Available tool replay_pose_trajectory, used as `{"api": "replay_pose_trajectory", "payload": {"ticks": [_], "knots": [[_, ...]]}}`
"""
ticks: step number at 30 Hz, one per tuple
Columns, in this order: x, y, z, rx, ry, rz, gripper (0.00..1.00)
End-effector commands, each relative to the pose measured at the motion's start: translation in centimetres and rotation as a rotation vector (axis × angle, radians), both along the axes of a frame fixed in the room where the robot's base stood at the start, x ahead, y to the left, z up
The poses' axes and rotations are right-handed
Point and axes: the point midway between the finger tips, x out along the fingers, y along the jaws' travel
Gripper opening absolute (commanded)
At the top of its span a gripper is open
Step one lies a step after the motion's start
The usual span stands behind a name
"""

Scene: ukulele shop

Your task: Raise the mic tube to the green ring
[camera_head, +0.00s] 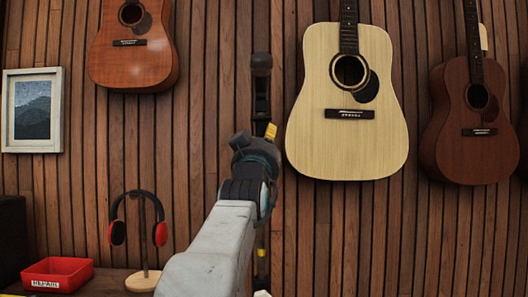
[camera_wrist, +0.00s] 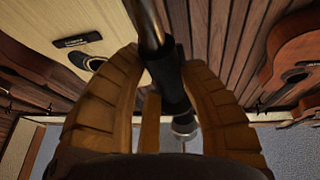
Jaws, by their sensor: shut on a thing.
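The mic tube (camera_head: 261,98) stands upright in the middle of the head view, dark and thin, with a black mic-like head (camera_head: 262,64) on top. My gripper (camera_head: 269,133) is at the tube's middle, with my arm hiding part of it. In the wrist view my gripper (camera_wrist: 160,60) has its tan ribbed fingers shut around the stand, at a black sleeve (camera_wrist: 170,82). A shiny metal section of the tube (camera_wrist: 150,22) runs out past the fingertips. A silver part (camera_wrist: 184,126) shows on the other side of the sleeve. I cannot make out a green ring in either view.
A pale guitar (camera_head: 345,145) hangs on the slatted wall close to the right of the tube. Other guitars hang left (camera_head: 130,65) and far right (camera_head: 470,140). Headphones on a stand (camera_head: 140,235) and a red tray (camera_head: 58,273) sit on the lower-left counter.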

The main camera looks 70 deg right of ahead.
Motion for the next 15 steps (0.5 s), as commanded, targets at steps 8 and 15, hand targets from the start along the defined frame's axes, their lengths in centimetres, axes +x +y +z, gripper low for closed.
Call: {"api": "replay_pose_trajectory", "payload": {"ticks": [8,15], "knots": [[0.08,-0.01,1.99,0.000,-0.002,0.002,0.01],[0.09,0.00,1.99,0.000,-0.003,0.003,0.01]]}}
